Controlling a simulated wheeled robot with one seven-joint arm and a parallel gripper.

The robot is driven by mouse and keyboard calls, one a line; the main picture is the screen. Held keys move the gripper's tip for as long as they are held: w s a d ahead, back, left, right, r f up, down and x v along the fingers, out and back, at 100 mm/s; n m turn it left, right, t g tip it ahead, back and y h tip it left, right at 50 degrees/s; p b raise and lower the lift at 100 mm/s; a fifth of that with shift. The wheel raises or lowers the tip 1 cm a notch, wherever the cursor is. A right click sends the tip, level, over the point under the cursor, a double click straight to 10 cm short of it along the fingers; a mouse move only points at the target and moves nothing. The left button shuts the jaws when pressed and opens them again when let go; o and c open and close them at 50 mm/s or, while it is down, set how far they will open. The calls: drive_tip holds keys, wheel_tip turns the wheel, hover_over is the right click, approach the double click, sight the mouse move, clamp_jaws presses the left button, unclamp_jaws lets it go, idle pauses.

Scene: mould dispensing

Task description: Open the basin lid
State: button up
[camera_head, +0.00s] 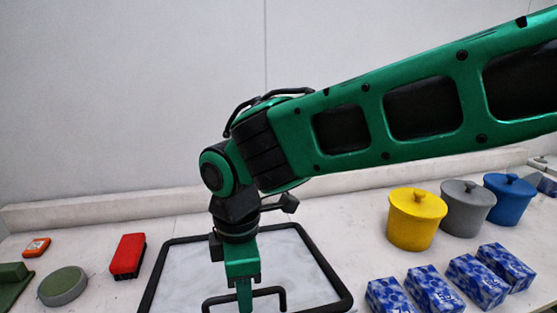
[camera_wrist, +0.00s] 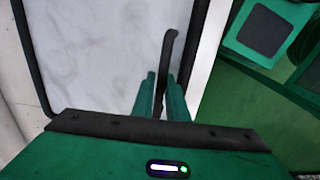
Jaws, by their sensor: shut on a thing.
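The basin lid is a pale, marbled panel with a black frame (camera_head: 155,273), lying flat on the white counter in the head view. It also shows in the wrist view (camera_wrist: 95,45). A black bar handle (camera_head: 271,291) stands near its front edge. My green gripper (camera_head: 244,298) points down over the front of the lid and is shut on the handle. In the wrist view, the green fingers (camera_wrist: 165,92) sit on either side of the handle (camera_wrist: 169,48). The lid's front edge is cut off in the head view, and whether it is raised cannot be told.
Yellow (camera_head: 416,220), grey (camera_head: 466,208) and blue (camera_head: 509,200) lidded pots stand at the right. Several blue-patterned boxes (camera_head: 435,290) lie before them. A red block (camera_head: 128,256), a round green-grey item (camera_head: 62,286) and an orange item (camera_head: 37,247) lie left. A wall is behind.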

drive_tip(key=shift+w+r, duration=0.2)
clamp_jaws()
unclamp_jaws()
drive_tip(key=shift+w+a+r, duration=0.1)
drive_tip(key=shift+w+r, duration=0.2)
drive_tip(key=shift+r, duration=0.3)
drive_tip(key=shift+w+a+r, duration=0.1)
drive_tip(key=shift+w+r, duration=0.15)
drive_tip(key=shift+r, duration=0.4)
drive_tip(key=shift+w+r, duration=0.3)
drive_tip(key=shift+r, duration=0.3)
drive_tip(key=shift+w+a+r, duration=0.15)
drive_tip(key=shift+w+r, duration=0.4)
drive_tip(key=shift+r, duration=0.35)
drive_tip(key=shift+w+a+r, duration=0.1)
drive_tip(key=shift+w+r, duration=0.45)
drive_tip(key=shift+r, duration=0.35)
clamp_jaws()
drive_tip(key=shift+w+a+r, duration=0.2)
drive_tip(key=shift+w+r, duration=0.45)
drive_tip(key=shift+r, duration=0.15)
drive_tip(key=shift+w+a+r, duration=0.15)
drive_tip(key=shift+w+r, duration=0.45)
drive_tip(key=shift+r, duration=0.2)
